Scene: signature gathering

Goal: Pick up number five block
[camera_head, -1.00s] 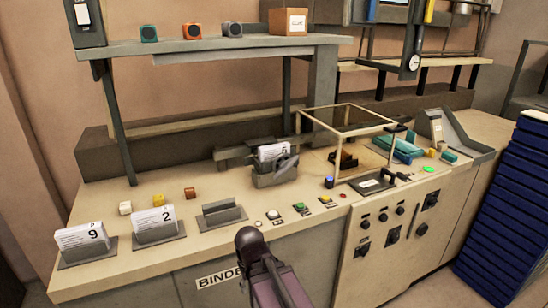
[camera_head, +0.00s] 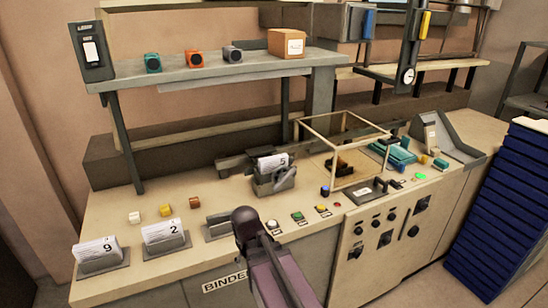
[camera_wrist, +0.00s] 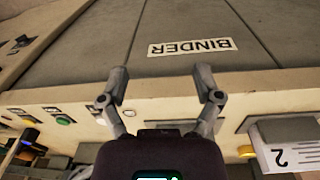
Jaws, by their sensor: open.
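The number five block (camera_head: 272,163) is a white stack of sheets marked 5. It sits slightly tilted in a grey metal holder (camera_head: 274,184) at the middle of the binder bench, left of the clear framed box. My gripper (camera_wrist: 162,88) is open and empty in the wrist view, with its two grey fingers apart above the bench's front edge and the BINDER label beyond. In the head view my dark arm end is in front of and below the five block's holder, apart from it. The fingers are hard to make out there. The five block is not seen in the wrist view.
Blocks marked 9 (camera_head: 97,249) and 2 (camera_head: 163,230) stand in holders at the left; the 2 block also shows in the wrist view (camera_wrist: 287,157). A grey holder (camera_head: 218,229) without a block is beside my arm. Buttons (camera_head: 298,216) line the front edge. A framed box (camera_head: 344,126) stands right.

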